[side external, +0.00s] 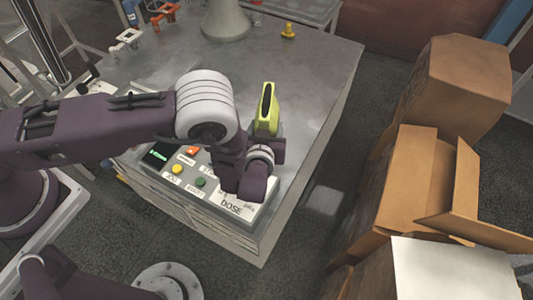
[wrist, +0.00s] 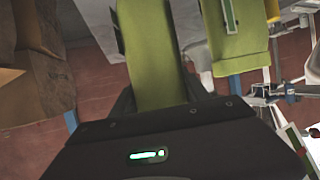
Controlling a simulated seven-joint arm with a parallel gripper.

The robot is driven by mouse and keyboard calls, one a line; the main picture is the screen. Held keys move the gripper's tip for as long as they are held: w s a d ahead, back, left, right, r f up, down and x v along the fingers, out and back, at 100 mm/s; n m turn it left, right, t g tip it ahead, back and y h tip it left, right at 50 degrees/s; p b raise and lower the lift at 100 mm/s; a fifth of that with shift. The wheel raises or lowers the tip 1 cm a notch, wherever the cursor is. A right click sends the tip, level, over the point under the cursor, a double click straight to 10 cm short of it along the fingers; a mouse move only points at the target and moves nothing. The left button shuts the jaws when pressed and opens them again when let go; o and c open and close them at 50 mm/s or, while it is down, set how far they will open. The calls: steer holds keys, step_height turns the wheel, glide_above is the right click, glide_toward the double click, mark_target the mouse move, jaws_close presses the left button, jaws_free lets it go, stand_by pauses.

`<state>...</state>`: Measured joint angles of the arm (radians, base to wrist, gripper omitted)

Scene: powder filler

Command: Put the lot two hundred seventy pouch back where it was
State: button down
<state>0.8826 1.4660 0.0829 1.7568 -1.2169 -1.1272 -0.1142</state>
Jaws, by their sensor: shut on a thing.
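My gripper (side external: 267,92) is above the far side of the control panel, pointing towards the back of the table. Its lime-green finger with a dark slot shows in the side view. In the wrist view, two lime fingers of my gripper (wrist: 188,12) reach to the top edge, and their tips are out of frame. A pale grey patch, which looks like the pouch (wrist: 190,40), shows between them. Its lot number cannot be read. The pouch cannot be made out in the side view, where the wrist and finger hide that spot.
The control panel (side external: 185,172) has coloured buttons and a DOSE label, partly covered by my arm. A grey cone (side external: 227,20) and a small yellow item (side external: 289,31) stand at the back of the metal table (side external: 320,80). Cardboard boxes (side external: 405,175) stand on the right. The table's middle is clear.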

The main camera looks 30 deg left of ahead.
step_height(320, 180, down, 8)
steer(key=shift+r, duration=0.15)
steer(key=c, duration=0.5)
jaws_free()
steer(key=v, duration=1.2)
steer(key=shift+d, duration=0.1)
steer(key=shift+w+r, duration=0.1)
